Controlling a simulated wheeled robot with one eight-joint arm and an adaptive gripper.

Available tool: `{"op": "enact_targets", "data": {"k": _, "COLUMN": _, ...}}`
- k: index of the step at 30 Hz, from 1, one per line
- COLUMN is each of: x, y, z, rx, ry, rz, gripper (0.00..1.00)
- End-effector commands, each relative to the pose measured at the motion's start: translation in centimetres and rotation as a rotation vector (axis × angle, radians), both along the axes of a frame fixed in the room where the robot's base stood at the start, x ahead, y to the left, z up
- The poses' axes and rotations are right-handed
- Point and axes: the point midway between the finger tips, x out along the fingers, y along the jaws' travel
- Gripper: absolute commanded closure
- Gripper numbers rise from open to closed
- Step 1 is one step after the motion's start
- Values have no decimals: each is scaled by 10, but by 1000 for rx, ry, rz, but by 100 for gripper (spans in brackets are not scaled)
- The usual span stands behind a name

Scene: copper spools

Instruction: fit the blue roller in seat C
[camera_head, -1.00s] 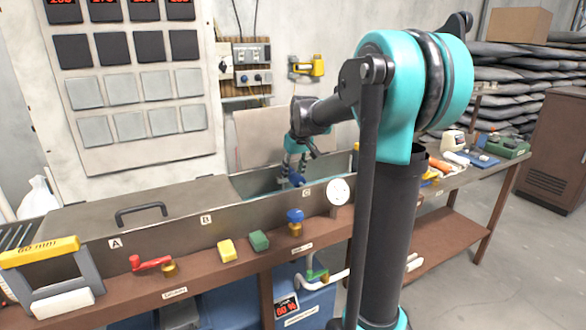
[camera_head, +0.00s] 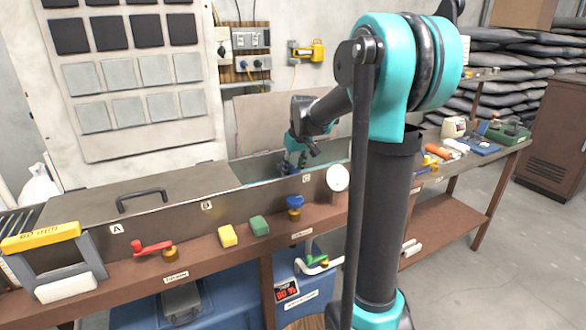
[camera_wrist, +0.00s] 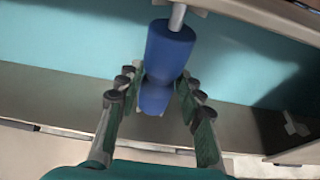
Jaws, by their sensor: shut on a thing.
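The blue roller (camera_wrist: 168,55) has a narrow waist and a pale metal shaft end at the top of the wrist view. My gripper (camera_wrist: 158,84) is shut on it, with fingers on both sides of the waist. In the head view my gripper (camera_head: 294,164) is low inside the long trough (camera_head: 262,192), just behind the front wall near label C (camera_head: 306,178). Only a bit of blue shows there; the rest of the roller is hidden by the wall and gripper. Whether the shaft ends touch seat C cannot be told.
A teal surface (camera_wrist: 75,45) lies below the roller. A grey bracket (camera_wrist: 292,126) is on the wall at right in the wrist view. A blue knob (camera_head: 295,204), green block (camera_head: 259,226) and white round dial (camera_head: 337,178) stand at the trough's front.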

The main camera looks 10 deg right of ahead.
Motion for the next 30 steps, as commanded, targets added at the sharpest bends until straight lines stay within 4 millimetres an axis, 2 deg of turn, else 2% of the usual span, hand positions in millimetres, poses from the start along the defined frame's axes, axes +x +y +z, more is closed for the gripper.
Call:
{"op": "enact_targets", "data": {"k": 28, "x": 0, "y": 0, "z": -6, "rx": 0, "ry": 0, "rz": 0, "gripper": 100}}
{"op": "enact_targets", "data": {"k": 29, "x": 0, "y": 0, "z": -6, "rx": 0, "ry": 0, "rz": 0, "gripper": 60}}
{"op": "enact_targets", "data": {"k": 30, "x": 0, "y": 0, "z": -5, "rx": 0, "ry": 0, "rz": 0, "gripper": 55}}
